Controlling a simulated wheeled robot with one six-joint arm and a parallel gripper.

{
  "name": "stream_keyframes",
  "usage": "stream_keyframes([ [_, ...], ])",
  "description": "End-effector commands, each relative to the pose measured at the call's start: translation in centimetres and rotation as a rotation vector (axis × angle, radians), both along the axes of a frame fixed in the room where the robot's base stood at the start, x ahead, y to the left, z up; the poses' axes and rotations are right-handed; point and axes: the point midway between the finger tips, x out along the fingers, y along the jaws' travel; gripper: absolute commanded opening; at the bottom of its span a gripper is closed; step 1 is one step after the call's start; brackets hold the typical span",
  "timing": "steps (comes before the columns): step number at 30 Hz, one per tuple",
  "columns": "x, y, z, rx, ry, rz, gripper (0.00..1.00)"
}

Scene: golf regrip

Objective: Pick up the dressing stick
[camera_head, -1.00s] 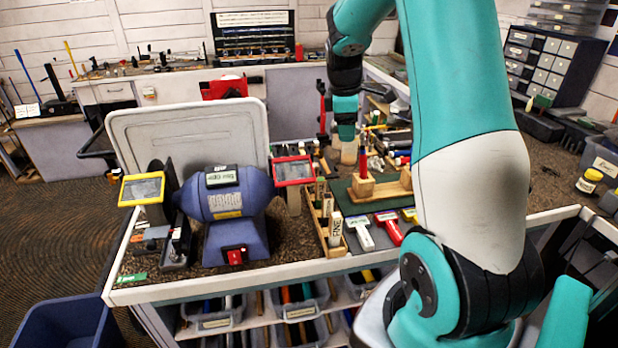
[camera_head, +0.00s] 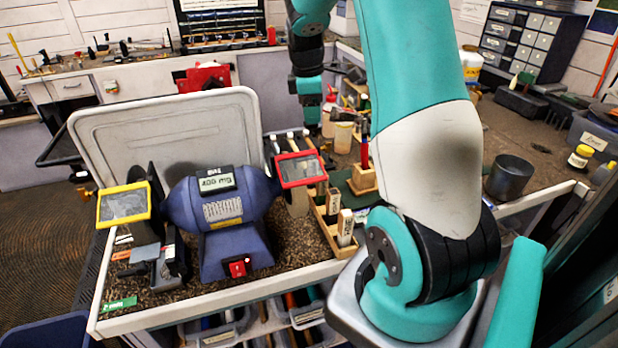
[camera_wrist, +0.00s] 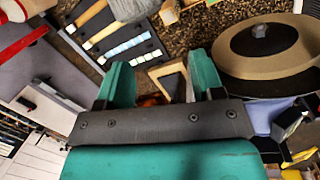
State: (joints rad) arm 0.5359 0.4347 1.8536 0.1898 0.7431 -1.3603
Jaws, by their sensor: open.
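My gripper (camera_wrist: 163,74) is open in the wrist view, with two teal fingers apart and nothing held between them. In the head view my gripper (camera_head: 311,118) points down beyond the bench grinder's right wheel. A wooden rack (camera_head: 322,226) beside the grinder holds pale labelled sticks upright. The nearest stick (camera_head: 345,227) stands at the rack's front end. I cannot tell which thing is the dressing stick. A pale-edged wooden piece (camera_wrist: 172,82) lies below and between the fingers in the wrist view, partly hidden by the gripper.
The blue bench grinder (camera_head: 222,207) has a yellow-framed shield (camera_head: 124,204) and a red-framed shield (camera_head: 300,169). A wheel (camera_wrist: 268,48) is close to the right finger. A dark holder with several light-tipped tools (camera_wrist: 118,42) lies at upper left. A grey cup (camera_head: 510,178) stands at right.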

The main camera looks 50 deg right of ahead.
Motion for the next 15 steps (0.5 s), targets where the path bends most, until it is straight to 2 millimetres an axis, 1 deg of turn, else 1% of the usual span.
stream_keyframes([
  [1,0.0,0.0,-1.1,0.001,0.001,0.001,0.61],
  [7,0.0,0.1,-3.5,0.001,0.001,0.002,0.61],
  [9,0.1,0.1,-4.8,0.001,0.001,0.002,0.61],
  [15,0.1,0.2,-7.7,0.001,0.001,0.004,0.61],
])
